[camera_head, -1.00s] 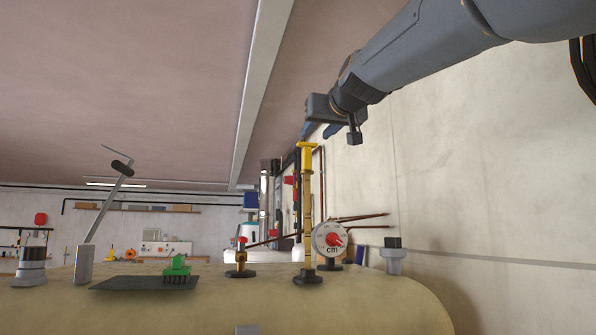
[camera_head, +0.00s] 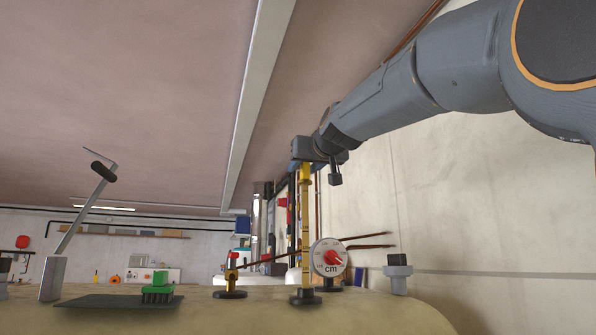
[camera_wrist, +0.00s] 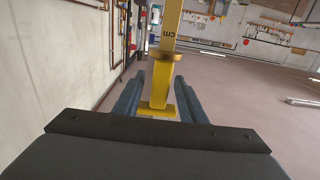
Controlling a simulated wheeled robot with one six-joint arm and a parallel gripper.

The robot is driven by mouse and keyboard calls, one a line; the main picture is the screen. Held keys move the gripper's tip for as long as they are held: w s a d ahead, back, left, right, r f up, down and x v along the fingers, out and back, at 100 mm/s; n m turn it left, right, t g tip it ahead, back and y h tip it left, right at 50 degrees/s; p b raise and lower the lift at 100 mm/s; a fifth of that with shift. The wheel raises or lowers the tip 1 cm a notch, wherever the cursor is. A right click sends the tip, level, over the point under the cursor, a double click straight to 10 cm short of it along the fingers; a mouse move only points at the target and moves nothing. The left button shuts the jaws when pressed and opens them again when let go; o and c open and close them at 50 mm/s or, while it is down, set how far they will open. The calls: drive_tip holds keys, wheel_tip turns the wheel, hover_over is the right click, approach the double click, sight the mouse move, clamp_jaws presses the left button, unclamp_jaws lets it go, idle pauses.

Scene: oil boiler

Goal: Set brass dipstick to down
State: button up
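The brass dipstick (camera_head: 306,230) is a yellow upright rod standing on the tank top, in a dark round base (camera_head: 305,297). It is raised well above the tank. My gripper (camera_head: 318,155) is at its top end and hides part of it. In the wrist view, the dipstick's yellow handle (camera_wrist: 157,110) lies between my two blue fingers (camera_wrist: 159,85), which are apart. The rod, marked "cm" (camera_wrist: 169,25), runs on beyond the fingertips. I cannot tell whether either finger touches the handle.
A round white "cm" dial (camera_head: 328,259) with a red centre stands just right of the rod. A small yellow valve with a red top (camera_head: 231,270) is to its left. A green brush (camera_head: 158,290) and a grey capped fitting (camera_head: 398,272) are on the tank (camera_head: 240,316). A wall rises on the right.

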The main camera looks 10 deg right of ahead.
drive_tip(key=shift+w+a+p, duration=0.1)
drive_tip(key=shift+w+p, duration=0.45)
drive_tip(key=shift+w, duration=1.15)
